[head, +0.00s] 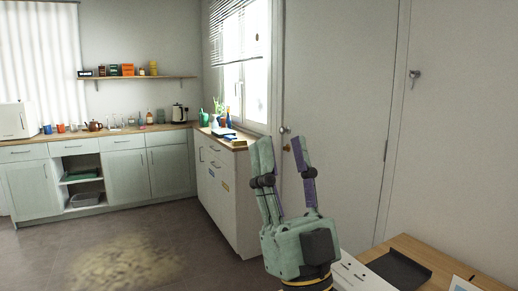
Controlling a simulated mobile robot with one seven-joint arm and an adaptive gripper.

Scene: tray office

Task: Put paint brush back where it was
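My gripper (282,145) is raised in front of the door in the head view. Its green fingers with purple pads point up and stand apart, with nothing visible between them. I cannot make out a paint brush anywhere in this view. A dark tray (396,268) lies on the wooden table at the lower right, beyond my gripper's right side. The part of the tray that shows looks empty.
The wooden table (440,262) fills the lower right corner, with a partly cut-off paper or tablet (464,285). A cabinet (228,195) with a cluttered top stands left of my gripper. The kettle (178,113) is on the back counter. Open floor (190,225) lies between.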

